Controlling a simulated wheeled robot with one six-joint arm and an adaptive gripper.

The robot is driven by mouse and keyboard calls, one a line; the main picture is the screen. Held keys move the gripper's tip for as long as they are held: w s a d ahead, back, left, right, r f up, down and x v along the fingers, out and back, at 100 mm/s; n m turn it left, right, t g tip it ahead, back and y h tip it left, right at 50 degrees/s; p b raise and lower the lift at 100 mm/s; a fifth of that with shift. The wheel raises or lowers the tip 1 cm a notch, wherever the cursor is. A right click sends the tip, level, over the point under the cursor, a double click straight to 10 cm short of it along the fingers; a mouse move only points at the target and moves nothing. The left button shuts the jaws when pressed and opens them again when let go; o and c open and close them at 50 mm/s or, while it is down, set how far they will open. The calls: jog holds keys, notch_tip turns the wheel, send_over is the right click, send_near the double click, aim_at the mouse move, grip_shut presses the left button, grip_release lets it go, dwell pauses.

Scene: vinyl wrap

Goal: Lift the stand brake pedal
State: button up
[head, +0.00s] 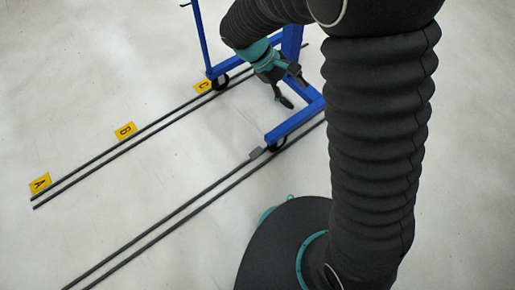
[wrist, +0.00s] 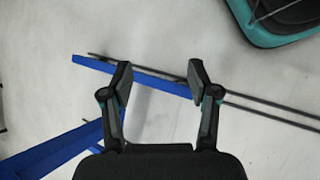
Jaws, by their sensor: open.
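The blue stand (head: 297,119) is a wheeled frame on dark floor rails. A small dark grey pedal-like part (head: 256,153) sticks out beside the wheel (head: 278,143) at the near end of its lower beam; I take it for the brake pedal. My gripper (head: 284,98) points down inside the frame, behind and above that beam, apart from the pedal. In the wrist view, my gripper (wrist: 160,80) is open and empty, with the blue beam (wrist: 150,80) crossing the picture between its fingers. I cannot make out the pedal in the wrist view.
Two pairs of dark rails (head: 130,140) run along the pale floor, with yellow markers A (head: 40,184), B (head: 125,131) and C (head: 203,86) by the far pair. A blue upright (head: 291,45) stands close to my arm.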

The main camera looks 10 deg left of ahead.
jog(key=a+f+n+t+h+b, duration=0.25)
jog(key=a+f+n, duration=0.25)
jog(key=a+f, duration=0.5)
jog(key=s+a+f+n+t+h+b, duration=0.1)
jog(key=s+a+f+n+t, duration=0.25)
jog(key=f, duration=0.75)
jog(key=s+a+f+n+t+h, duration=0.2)
jog(key=a+f+n+t, duration=0.15)
jog(key=f, duration=0.65)
jog(key=n+t+y+b, duration=0.1)
jog(key=n+t+y, duration=0.1)
jog(key=n+t, duration=0.2)
send_near(254, 155)
jog(key=shift+s+a+f+h, duration=0.3)
jog(key=shift+s+a, duration=0.3)
jog(key=shift+a, duration=0.2)
jog(key=shift+f, duration=0.1)
jog(key=x, duration=1.3)
jog(key=shift+w+d+f, duration=0.1)
jog(key=shift+w+d, duration=0.1)
jog(key=shift+w, duration=0.1)
